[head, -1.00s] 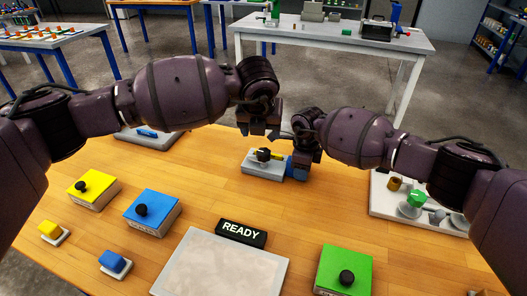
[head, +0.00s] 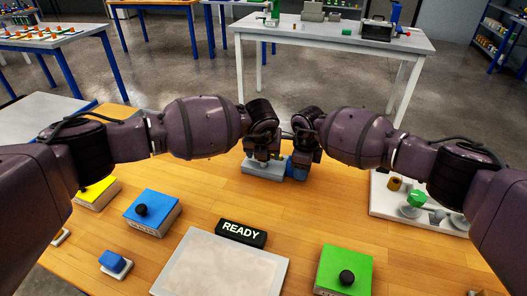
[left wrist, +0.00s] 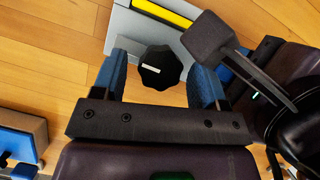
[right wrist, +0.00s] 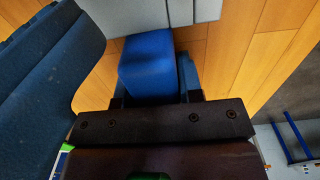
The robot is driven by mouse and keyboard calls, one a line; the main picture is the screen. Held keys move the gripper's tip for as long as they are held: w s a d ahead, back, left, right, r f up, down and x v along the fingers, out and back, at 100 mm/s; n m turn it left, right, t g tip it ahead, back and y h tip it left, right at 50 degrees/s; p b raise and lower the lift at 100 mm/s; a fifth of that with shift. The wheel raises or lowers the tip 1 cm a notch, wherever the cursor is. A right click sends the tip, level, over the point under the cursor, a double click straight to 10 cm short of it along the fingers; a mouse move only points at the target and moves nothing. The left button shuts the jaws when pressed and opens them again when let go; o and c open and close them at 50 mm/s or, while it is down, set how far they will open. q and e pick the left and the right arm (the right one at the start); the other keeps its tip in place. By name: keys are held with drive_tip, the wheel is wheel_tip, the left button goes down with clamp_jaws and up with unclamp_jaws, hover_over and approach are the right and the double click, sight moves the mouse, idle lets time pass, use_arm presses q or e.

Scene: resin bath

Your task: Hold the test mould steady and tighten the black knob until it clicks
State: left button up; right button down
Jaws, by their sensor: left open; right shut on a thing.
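The test mould (head: 262,174) is a grey block at the back middle of the table. Its black knob (left wrist: 160,68) shows in the left wrist view, with a white mark on top and a yellow bar (left wrist: 163,12) beside it. My left gripper (head: 263,156) is open over the mould, its blue fingers on either side of the knob; I cannot tell if they touch it. My right gripper (head: 297,172) is shut on a blue block (right wrist: 147,62) at the mould's right side. In the head view the knob is mostly hidden by my left gripper.
Yellow (head: 95,195), blue (head: 153,208) and green (head: 345,268) boxes stand nearer, the blue and green ones showing black knobs. A READY sign (head: 241,233) stands behind a grey plate (head: 220,268). A white tray (head: 385,208) with parts is at right. Wood in front of the mould is clear.

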use_arm(q)
drive_tip(key=c, duration=0.9)
drive_tip(key=shift+c, duration=0.2)
drive_tip(key=shift+m, duration=0.3)
drive_tip(key=m+h, duration=0.1)
drive_tip(key=m, duration=0.2)
drive_tip(key=m+g+h, duration=0.1)
drive_tip(key=m, duration=0.2)
drive_tip(key=shift+w+a, duration=0.1)
drive_tip(key=shift+a, duration=0.05)
drive_tip(key=m+g+h, duration=0.1)
drive_tip(key=m, duration=0.2)
drive_tip(key=shift+m, duration=0.4)
drive_tip(key=shift+w+m+g+h, duration=0.1)
drive_tip(key=shift+m+g+h, duration=0.45)
drive_tip(key=shift+m, duration=1.05)
